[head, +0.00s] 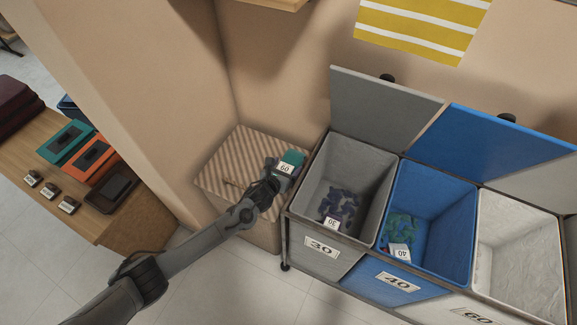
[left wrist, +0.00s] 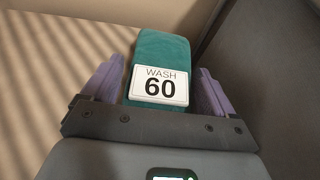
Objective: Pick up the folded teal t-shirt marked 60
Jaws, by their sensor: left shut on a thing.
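The folded teal t-shirt (left wrist: 162,50) carries a white tag reading WASH 60 (left wrist: 159,85) in the left wrist view. In the head view the teal t-shirt (head: 291,158) shows at the right side of the striped-lit box top. My left gripper (head: 277,170) is shut on it. In the left wrist view the two purple fingers of my left gripper (left wrist: 158,92) stand on either side of the shirt. Whether the shirt rests on the surface or is just above it, I cannot tell. My right gripper is not in view.
Right of the box stand open-lidded bins: a grey bin marked 30 (head: 320,246), a blue bin marked 40 (head: 397,281) and a white bin marked 60 (head: 478,316). The first two hold tagged clothes. A wooden table (head: 125,221) with folded clothes stands at left.

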